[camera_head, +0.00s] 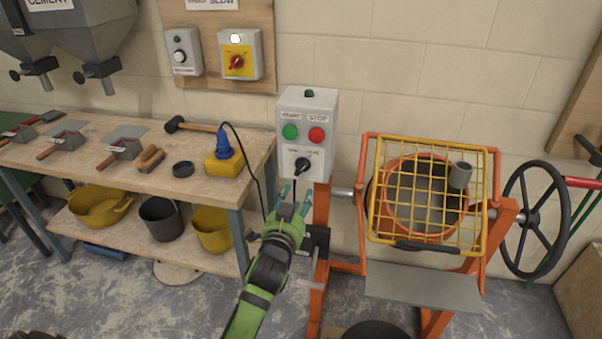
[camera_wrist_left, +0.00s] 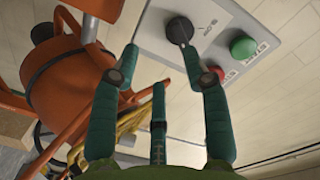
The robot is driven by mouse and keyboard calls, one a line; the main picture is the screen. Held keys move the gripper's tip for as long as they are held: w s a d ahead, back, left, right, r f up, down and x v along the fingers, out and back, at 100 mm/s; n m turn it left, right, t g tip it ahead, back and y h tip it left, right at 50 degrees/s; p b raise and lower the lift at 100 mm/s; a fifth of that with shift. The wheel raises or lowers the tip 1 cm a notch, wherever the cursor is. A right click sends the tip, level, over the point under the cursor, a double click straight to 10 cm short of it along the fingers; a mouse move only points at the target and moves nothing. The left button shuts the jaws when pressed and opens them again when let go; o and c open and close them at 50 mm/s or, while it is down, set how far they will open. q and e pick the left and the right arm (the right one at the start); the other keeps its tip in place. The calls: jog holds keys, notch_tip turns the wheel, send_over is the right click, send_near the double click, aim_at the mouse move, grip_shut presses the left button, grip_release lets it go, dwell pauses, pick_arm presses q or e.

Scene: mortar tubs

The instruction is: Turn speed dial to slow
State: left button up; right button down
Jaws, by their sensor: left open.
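A grey control box (camera_head: 318,108) beside the mixer carries a black dial (camera_head: 302,165) below a green and a red button. In the left wrist view the dial (camera_wrist_left: 180,31) sits just beyond the fingertips, near the right-hand finger. My left gripper (camera_head: 289,199) is open and empty, just below and in front of the dial. Its teal fingers (camera_wrist_left: 162,60) are spread, and I see no clear contact with the dial. My right gripper is not in view.
The orange mixer (camera_head: 367,200) with a yellow grid guard (camera_head: 430,236) stands right of the box. A workbench (camera_head: 100,185) with tools and a yellow block with a blue plug (camera_head: 224,150) is at left. Wall boxes (camera_head: 183,52) (camera_head: 240,53) hang above.

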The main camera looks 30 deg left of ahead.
aim_at(302, 167)
pick_arm(q)
jog(key=w+a+r+p, duration=0.1)
jog(key=w+a+r, duration=0.1)
jog(key=w, duration=0.4)
jog(key=shift+w, duration=0.4)
jog(key=shift+r, duration=0.1)
grip_shut()
